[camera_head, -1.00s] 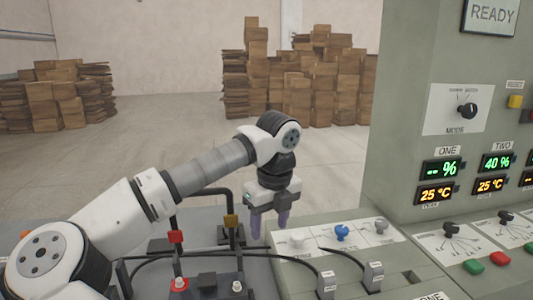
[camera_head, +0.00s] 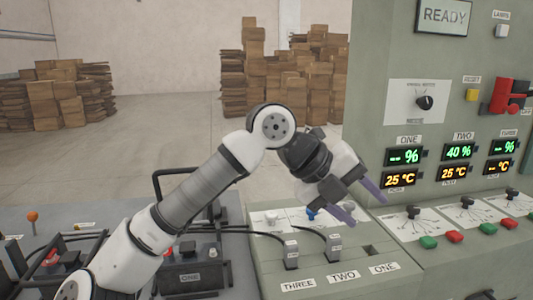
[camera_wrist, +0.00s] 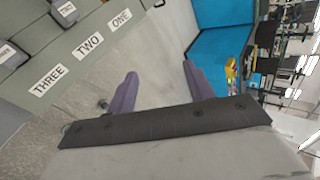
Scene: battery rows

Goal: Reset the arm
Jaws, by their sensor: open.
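My gripper (camera_head: 364,203) is raised in front of the grey-green control cabinet in the head view, tilted down and to the right. Its two purple fingers stand apart with nothing between them. In the wrist view my gripper (camera_wrist: 157,85) also shows open and empty, with grey floor behind the fingers. My arm reaches up from the lower left and bends at a high joint. The fingers partly cover the sloped panel in the head view.
The control cabinet (camera_head: 370,130) has a READY display (camera_head: 443,16). A sloped panel (camera_head: 330,282) labelled THREE, TWO, ONE holds plugs with black cables. A battery marked ONE (camera_head: 190,277) sits at left. Box stacks (camera_head: 290,75) stand far back. A blue surface (camera_wrist: 222,55) shows in the wrist view.

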